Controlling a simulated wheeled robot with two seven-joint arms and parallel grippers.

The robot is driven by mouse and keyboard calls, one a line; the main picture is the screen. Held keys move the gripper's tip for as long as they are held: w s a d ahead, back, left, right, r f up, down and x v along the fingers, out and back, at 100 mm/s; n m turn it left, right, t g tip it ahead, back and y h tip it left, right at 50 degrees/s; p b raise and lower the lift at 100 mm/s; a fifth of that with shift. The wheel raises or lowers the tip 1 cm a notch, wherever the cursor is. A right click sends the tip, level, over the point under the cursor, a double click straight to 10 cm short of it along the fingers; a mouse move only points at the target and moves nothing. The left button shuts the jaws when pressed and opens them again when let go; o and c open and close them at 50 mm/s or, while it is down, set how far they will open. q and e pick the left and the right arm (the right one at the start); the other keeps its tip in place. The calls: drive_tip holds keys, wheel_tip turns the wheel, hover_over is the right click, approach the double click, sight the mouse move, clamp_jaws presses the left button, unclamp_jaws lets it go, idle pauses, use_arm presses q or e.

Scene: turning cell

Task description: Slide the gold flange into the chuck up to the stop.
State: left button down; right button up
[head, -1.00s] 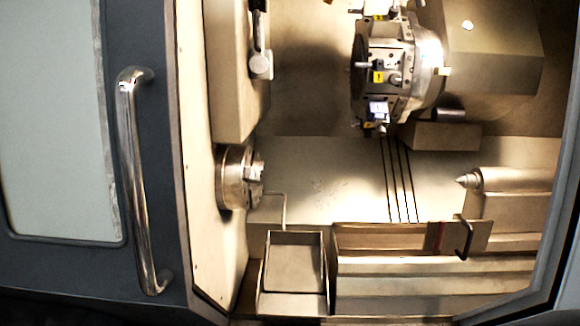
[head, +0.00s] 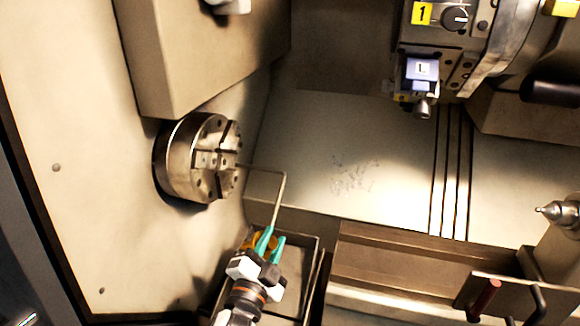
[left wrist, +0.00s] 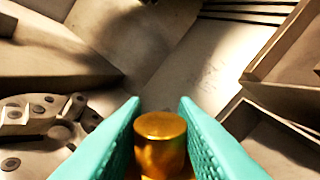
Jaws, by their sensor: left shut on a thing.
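The gold flange (left wrist: 160,142) is between the teal fingers of my left gripper (left wrist: 158,105) in the left wrist view, its round end facing up. In the head view my left gripper (head: 273,238) is shut on it, and a little of the gold (head: 252,240) shows beside the fingers. The round steel chuck (head: 178,160) is on the wall at left, up and left of my gripper and apart from it. The chuck's jawed face also shows at the left of the left wrist view (left wrist: 35,125). The stop cannot be made out. My right gripper is not in view.
A thin bent rod (head: 284,195) stands between the chuck and my gripper. A tray (head: 310,262) lies below my gripper. The tool turret (head: 440,45) is at upper right, a pointed centre (head: 552,211) at the right edge. The bed's middle is bare.

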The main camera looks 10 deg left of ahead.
use_arm(q)
drive_tip(key=w+d+r+m, duration=0.3)
drive_tip(key=w+r+m, duration=0.4)
drive_tip(key=w+r, duration=0.4)
drive_tip(key=w+a+p, duration=0.1)
drive_tip(key=a, duration=0.8)
drive_tip(key=shift+w+a+f+t+y, duration=0.25)
drive_tip(key=shift+w+f+t+y, duration=0.05)
drive_tip(key=shift+w+f, duration=0.05)
drive_tip(key=shift+w+a, duration=0.1)
drive_tip(key=shift+a, duration=0.35)
idle(0.7)
drive_tip(key=shift+f, duration=0.2)
drive_tip(key=c, duration=1.1)
unclamp_jaws()
drive_tip(key=shift+a, duration=0.2)
drive_tip(key=shift+o, duration=0.9)
drive_tip(key=shift+d+f, duration=0.1)
